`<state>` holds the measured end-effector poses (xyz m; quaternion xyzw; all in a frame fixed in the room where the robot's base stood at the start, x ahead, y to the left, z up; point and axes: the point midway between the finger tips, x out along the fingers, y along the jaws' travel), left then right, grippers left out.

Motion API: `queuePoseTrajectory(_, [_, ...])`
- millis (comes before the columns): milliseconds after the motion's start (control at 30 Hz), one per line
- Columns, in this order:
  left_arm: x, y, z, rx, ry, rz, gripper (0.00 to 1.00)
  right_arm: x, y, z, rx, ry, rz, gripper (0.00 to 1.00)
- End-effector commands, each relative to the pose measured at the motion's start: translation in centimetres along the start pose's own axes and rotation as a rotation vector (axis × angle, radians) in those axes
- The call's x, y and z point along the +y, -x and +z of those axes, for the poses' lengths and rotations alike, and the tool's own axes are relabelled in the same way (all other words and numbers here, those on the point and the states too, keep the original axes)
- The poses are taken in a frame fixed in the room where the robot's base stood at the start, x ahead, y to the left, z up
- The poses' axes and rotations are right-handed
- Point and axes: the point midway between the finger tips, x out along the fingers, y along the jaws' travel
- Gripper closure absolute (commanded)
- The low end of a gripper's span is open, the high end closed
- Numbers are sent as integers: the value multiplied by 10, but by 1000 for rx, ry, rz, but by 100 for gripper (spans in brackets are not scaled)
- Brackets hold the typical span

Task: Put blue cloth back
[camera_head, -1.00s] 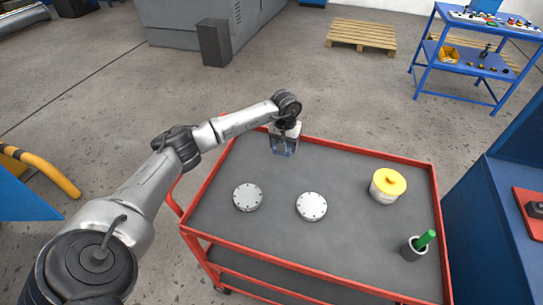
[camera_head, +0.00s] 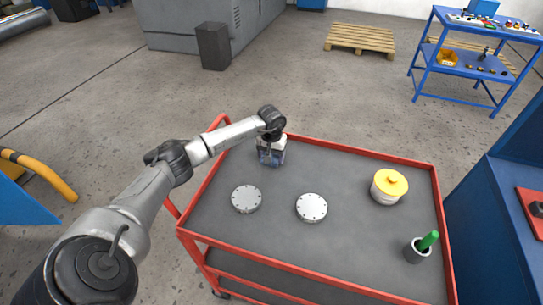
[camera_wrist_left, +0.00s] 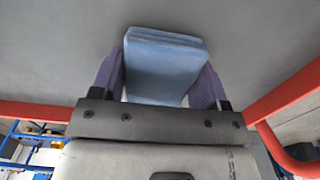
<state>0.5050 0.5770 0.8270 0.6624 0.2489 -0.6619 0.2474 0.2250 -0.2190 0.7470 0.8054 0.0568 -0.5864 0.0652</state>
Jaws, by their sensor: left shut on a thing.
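The blue cloth (camera_wrist_left: 163,68) is a folded light-blue pad in the left wrist view. My left gripper (camera_wrist_left: 163,85) is shut on it, with a purple finger on each side. In the head view the left gripper (camera_head: 271,158) is over the far left corner of the cart's grey top (camera_head: 335,165), and the cloth there is small and mostly hidden by the gripper. I cannot tell whether the cloth touches the top. My right gripper is not in view.
Two round grey flanges (camera_head: 246,198) (camera_head: 312,207) lie on the cart. A yellow-lidded jar (camera_head: 388,187) and a dark cup with a green-handled item (camera_head: 420,247) stand at right. A raised red rim (camera_head: 360,150) edges the cart.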

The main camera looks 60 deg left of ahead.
Motion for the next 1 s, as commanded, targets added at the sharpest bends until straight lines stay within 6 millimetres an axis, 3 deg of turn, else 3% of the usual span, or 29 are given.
queuePoseTrajectory(267, [0,-4,0,0,0,-1,54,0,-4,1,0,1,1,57])
queuePoseTrajectory(300, [0,-3,0,0,0,0,29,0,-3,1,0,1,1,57])
queuePoseTrajectory(533, [0,-3,0,-1,-1,0,7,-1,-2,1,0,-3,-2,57])
queuePoseTrajectory(833, [0,1,0,0,-1,1,6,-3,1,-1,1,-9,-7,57])
queuePoseTrajectory(1000, [1,21,-1,2,-2,1,6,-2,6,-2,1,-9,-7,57])
